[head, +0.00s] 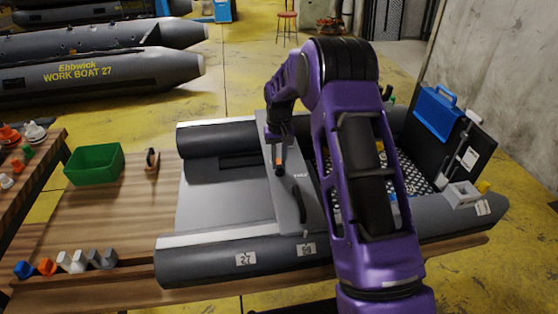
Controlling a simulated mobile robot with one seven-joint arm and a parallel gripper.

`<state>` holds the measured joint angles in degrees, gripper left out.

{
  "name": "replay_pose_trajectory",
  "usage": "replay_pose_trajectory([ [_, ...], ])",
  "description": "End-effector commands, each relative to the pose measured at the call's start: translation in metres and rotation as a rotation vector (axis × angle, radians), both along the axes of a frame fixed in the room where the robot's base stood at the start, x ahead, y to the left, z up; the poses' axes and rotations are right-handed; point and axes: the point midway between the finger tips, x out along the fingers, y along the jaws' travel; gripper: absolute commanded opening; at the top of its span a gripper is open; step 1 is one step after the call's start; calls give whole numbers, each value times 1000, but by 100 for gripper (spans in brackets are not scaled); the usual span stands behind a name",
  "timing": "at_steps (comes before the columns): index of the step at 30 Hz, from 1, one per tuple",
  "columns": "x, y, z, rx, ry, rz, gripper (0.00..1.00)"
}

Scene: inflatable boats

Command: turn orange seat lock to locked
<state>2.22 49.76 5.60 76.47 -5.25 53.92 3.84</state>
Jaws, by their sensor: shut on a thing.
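My purple arm reaches down over the grey seat board (287,200) that spans the inflatable boat on the wooden table. My gripper (279,148) is above the far half of the board and shut. The orange seat lock (280,167) shows just below the fingers, and they appear closed on its upper part. The lock's base and exact angle are partly hidden and too small to read. A dark handle (300,203) is on the nearer half of the board. Small lettering on the board is not legible.
A green bin (94,164) and a small dark-and-wood item (152,160) stand left on the table. Several coloured fittings (66,263) line its front left. A blue case (436,110) is at the boat's right end. My arm hides the boat's middle.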

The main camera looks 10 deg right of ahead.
Motion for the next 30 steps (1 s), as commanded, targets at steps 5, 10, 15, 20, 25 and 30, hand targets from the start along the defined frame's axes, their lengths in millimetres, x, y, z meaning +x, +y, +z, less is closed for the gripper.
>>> replay_pose_trajectory([
  [5, -2, -1, 0, -3, 8, 6, 0],
  [10, -2, -1, 0, -3, 8, 5, 0],
  [15, -2, -1, 0, -2, 7, 5, 46],
  [20, -1, -1, 0, -1, 4, 4, 52],
  [25, -1, 0, 1, -1, 3, 4, 52],
  [30, 0, 0, 16, -1, 0, 4, 52],
])
